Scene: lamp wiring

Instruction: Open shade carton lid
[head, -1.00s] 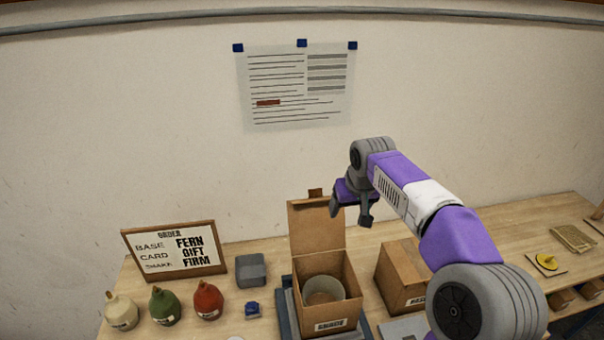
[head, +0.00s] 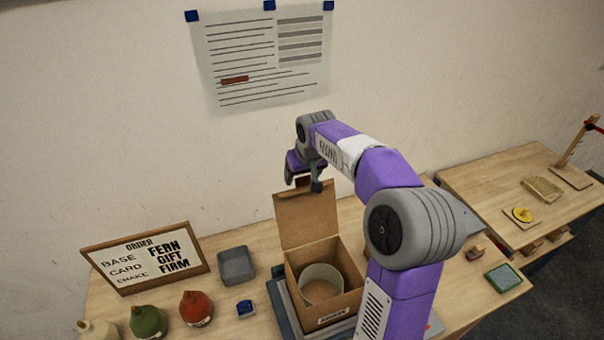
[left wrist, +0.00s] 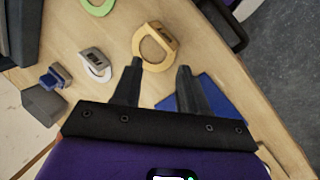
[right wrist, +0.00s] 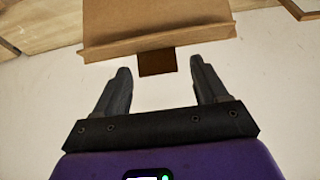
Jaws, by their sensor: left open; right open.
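The brown shade carton (head: 345,300) stands on the table with its lid (head: 306,215) raised upright at the back. A pale round shade (head: 321,285) sits inside. My right gripper (head: 303,184) is open at the top edge of the raised lid. In the right wrist view, the lid (right wrist: 155,22) has a dark tab (right wrist: 156,62) just ahead of the gap between the open fingers (right wrist: 160,80). It is not gripped. My left gripper (left wrist: 160,68) is open and empty, near a tan ring-shaped piece (left wrist: 155,45), away from the carton.
A second table (head: 480,172) is at the right.

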